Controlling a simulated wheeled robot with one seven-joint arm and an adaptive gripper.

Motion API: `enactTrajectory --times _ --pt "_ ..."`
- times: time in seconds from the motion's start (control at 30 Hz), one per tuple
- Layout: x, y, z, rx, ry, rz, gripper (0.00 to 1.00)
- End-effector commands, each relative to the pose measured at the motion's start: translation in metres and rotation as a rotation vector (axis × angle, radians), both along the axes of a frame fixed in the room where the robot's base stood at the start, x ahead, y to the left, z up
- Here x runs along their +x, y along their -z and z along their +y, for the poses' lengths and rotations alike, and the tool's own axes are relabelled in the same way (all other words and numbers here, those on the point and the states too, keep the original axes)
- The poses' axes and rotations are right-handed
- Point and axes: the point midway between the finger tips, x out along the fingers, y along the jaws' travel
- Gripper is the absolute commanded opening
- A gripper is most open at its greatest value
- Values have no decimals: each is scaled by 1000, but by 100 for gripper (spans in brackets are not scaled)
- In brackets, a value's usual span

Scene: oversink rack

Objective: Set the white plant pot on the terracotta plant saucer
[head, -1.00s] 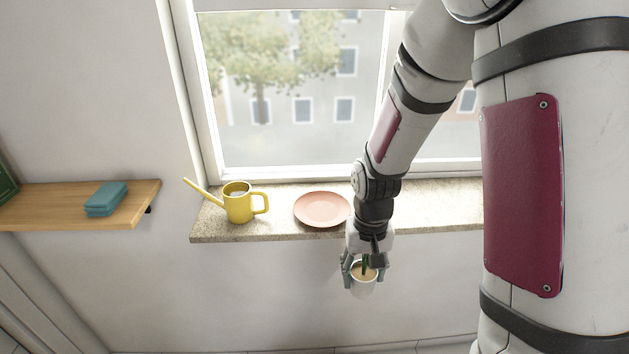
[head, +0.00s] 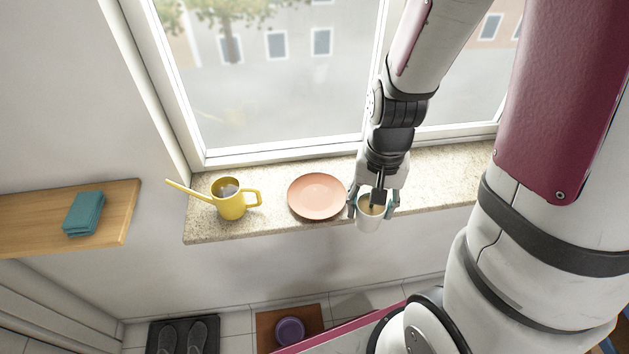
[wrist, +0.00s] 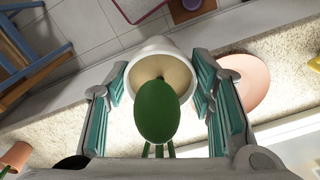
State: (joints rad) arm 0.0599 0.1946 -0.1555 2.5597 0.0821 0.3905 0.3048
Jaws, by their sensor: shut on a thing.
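The white plant pot (head: 368,222) is held between the fingers of my gripper (head: 373,205), in front of the sill's front edge. In the wrist view my gripper (wrist: 165,95) has its teal finger pads on both sides of the white pot (wrist: 160,50), and a green plant part (wrist: 157,112) covers part of the pot's inside. The terracotta plant saucer (head: 317,195) lies empty on the windowsill, just left of my gripper. It also shows at the right in the wrist view (wrist: 245,82), partly hidden by a finger.
A yellow watering can (head: 230,204) stands left of the saucer on the stone windowsill (head: 270,218). A wooden shelf (head: 110,215) with a folded teal cloth (head: 84,213) is at the left. The wrist view shows another terracotta pot (wrist: 15,157) at lower left.

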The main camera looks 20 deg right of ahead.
Motion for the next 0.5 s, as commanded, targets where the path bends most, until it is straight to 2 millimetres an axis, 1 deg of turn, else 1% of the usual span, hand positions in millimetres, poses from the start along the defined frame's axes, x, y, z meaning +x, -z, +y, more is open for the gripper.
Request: enactTrajectory --times 0.03,0.13,0.37,0.5 --pt "13 4 3 -1 -3 -4 16" --pt "30 8 9 -1 -4 -7 16" --pt "49 9 18 0 -2 -6 15" --pt "67 11 26 -1 -5 -4 15"
